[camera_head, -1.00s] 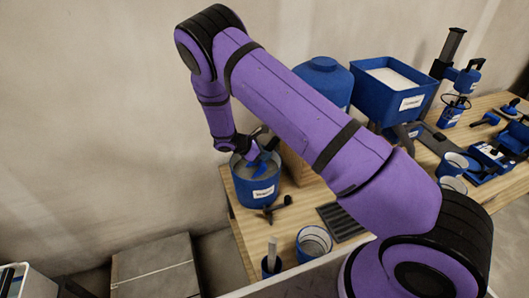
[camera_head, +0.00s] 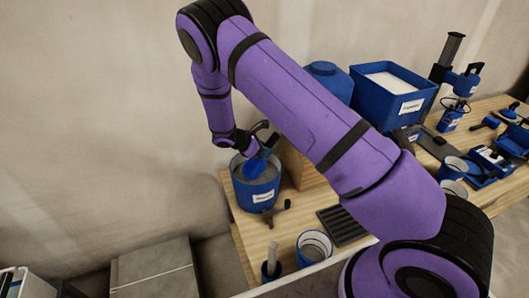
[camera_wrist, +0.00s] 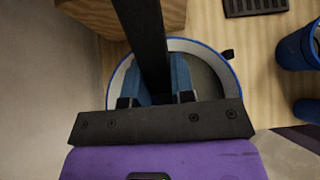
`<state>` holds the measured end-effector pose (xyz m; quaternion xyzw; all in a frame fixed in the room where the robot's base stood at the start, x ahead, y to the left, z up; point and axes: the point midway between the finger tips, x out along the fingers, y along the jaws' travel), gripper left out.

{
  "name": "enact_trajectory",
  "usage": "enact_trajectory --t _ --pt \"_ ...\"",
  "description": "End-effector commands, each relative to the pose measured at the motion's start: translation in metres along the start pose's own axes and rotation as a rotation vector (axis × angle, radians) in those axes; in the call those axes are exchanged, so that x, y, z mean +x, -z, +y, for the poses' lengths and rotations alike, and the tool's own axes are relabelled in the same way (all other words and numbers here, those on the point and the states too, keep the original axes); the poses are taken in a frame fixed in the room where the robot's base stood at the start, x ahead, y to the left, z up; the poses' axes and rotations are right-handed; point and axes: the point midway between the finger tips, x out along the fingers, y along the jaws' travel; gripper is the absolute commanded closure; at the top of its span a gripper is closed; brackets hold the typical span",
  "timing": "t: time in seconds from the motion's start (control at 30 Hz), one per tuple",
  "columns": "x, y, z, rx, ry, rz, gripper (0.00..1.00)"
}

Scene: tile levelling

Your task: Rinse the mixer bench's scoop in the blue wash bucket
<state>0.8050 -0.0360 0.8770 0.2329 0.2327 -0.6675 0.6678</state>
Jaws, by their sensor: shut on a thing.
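The blue wash bucket (camera_head: 257,190) stands at the left end of the wooden bench, with a white label on its front and a greyish inside. My gripper (camera_head: 252,143) is above its mouth, shut on the blue scoop (camera_head: 255,168). The scoop's rounded blue end is at the bucket's mouth; I cannot tell whether it touches the contents. In the wrist view, the bucket's pale inner rim (camera_wrist: 218,63) curves around my blue fingers (camera_wrist: 160,82). A dark bar there hides what is between them.
A wooden block (camera_head: 302,165) stands close to the bucket's right. A small dark tool (camera_head: 275,212), a white-and-blue round container (camera_head: 314,246) and a dark grooved mat (camera_head: 343,225) lie in front. A blue bin (camera_head: 393,95) stands further right. The wall is close behind.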

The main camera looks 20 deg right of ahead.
Motion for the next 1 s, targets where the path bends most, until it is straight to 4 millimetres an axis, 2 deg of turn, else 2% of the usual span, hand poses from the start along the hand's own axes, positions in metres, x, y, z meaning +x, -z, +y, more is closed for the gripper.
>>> enact_trajectory --t 1.0 --pt "-0.044 -0.055 0.0 0.001 0.0 0.001 1.0"
